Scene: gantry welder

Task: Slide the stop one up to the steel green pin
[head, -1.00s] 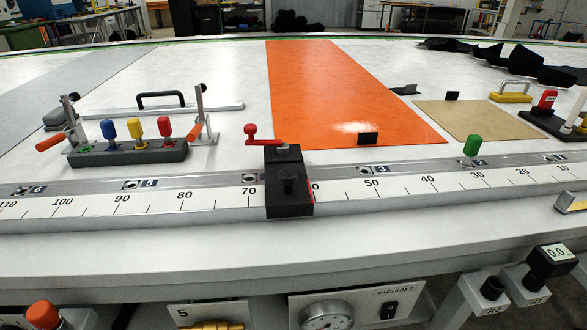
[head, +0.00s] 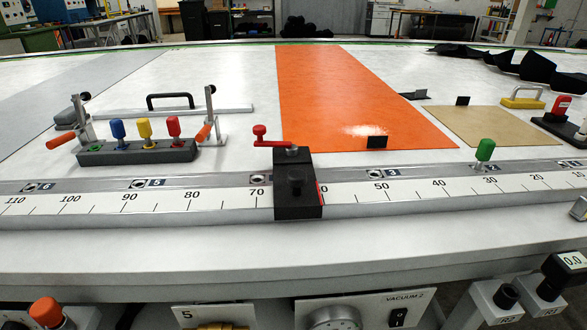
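The stop (head: 297,188) is a black block with a red lever (head: 268,138) at its back left. It sits across the scale rail (head: 150,200) between the 70 and 50 marks. The green pin (head: 484,150) stands upright on the rail to the right, near the hole marked 2, well apart from the stop. Neither of my grippers is in view.
A dark block (head: 137,153) with blue, yellow and red pins and one green spot lies at the left between two orange-handled clamps. An orange sheet (head: 335,90) and a tan sheet (head: 497,125) lie behind the rail. The rail between stop and green pin looks clear.

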